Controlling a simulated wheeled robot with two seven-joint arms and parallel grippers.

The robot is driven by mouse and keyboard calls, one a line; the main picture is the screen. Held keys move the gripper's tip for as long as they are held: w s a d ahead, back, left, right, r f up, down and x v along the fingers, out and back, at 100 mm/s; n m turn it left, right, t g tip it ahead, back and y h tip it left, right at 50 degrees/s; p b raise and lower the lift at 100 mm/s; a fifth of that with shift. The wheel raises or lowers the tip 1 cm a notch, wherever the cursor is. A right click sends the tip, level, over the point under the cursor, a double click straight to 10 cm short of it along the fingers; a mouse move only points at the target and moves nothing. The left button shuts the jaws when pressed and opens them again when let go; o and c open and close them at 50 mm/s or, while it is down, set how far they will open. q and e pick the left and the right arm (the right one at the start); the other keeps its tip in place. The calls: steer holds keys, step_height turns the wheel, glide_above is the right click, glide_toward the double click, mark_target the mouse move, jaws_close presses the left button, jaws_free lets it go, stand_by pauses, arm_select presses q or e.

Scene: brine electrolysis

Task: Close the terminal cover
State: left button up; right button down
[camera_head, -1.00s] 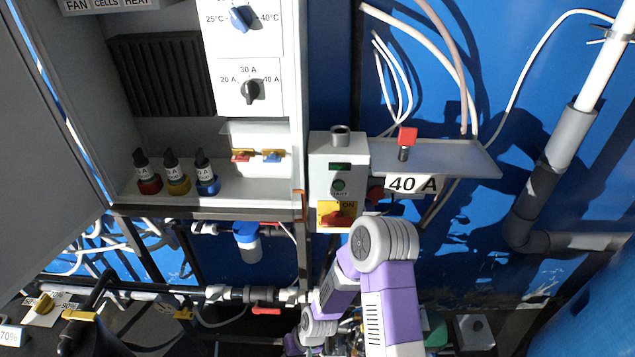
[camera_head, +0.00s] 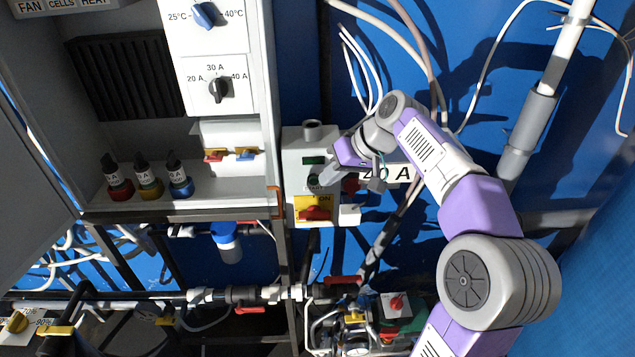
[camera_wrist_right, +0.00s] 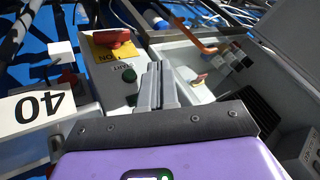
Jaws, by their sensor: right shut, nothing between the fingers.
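No part shows clearly as the terminal cover, and I cannot tell which piece it is. My right gripper (camera_head: 328,178) is shut and empty, its fingers in front of the grey control box (camera_head: 296,163), close to the green START button (camera_head: 315,181). I cannot tell whether they touch the box. In the right wrist view the shut fingers (camera_wrist_right: 157,82) lie beside the START button (camera_wrist_right: 129,74). The right arm hides most of the shelf with the 40 A label (camera_head: 399,173). A small white block (camera_head: 349,214) sits at the box's lower right. My left gripper is not in view.
An open grey cabinet (camera_head: 183,212) at left holds dials and three small bottles (camera_head: 148,180). A red switch (camera_head: 314,213) on a yellow plate is on the control box. Loose cables (camera_head: 360,65) hang above the shelf. Pipes and valves (camera_head: 255,294) run below.

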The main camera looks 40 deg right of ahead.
steer(key=w+a+f, duration=0.5)
steer(key=a+f, duration=0.1)
steer(key=shift+w+a+f, duration=0.15)
steer(key=shift+a+f, duration=0.2)
steer(key=shift+f, duration=0.05)
